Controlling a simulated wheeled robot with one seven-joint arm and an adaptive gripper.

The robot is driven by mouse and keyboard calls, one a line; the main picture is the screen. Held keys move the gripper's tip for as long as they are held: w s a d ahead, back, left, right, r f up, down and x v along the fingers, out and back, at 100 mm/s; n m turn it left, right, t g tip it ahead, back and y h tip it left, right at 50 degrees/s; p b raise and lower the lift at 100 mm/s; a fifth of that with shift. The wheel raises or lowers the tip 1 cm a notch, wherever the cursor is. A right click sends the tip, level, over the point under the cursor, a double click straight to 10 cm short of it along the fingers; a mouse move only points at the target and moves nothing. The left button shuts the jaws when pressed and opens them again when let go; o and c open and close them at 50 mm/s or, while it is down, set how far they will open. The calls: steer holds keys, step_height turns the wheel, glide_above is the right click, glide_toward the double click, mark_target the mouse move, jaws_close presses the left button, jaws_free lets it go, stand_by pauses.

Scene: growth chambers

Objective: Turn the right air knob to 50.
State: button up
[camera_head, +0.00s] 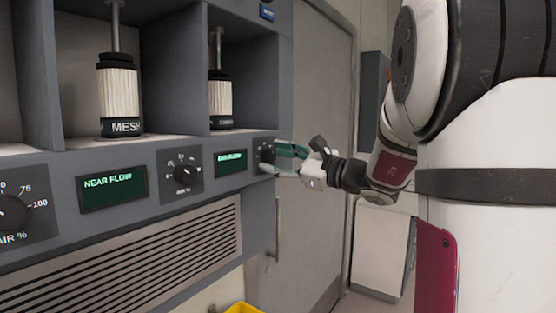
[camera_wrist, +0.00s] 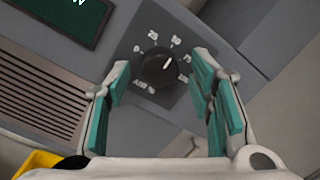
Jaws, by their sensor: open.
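The right air knob (camera_wrist: 158,68) is a round black knob on a dark dial plate marked 0 to 100 and AIR %. In the wrist view its white mark points up and to the right, roughly between 50 and 75. It also shows at the panel's right end in the head view (camera_head: 266,154). My gripper (camera_wrist: 165,85) is open, with one teal-padded finger on each side of the knob in that view. I cannot tell whether the fingers touch it. In the head view, my gripper (camera_head: 282,160) is at the panel's right end, partly covering that dial.
A middle knob (camera_head: 186,173) and a left AIR % knob (camera_head: 10,213) sit on the same panel, with green displays (camera_head: 112,188) between. A vent grille (camera_head: 150,255) lies below. A grey door (camera_head: 315,130) stands right of the cabinet; a yellow bin (camera_head: 243,308) is below.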

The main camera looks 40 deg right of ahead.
steer(key=v, duration=1.2)
steer(key=shift+f, duration=0.1)
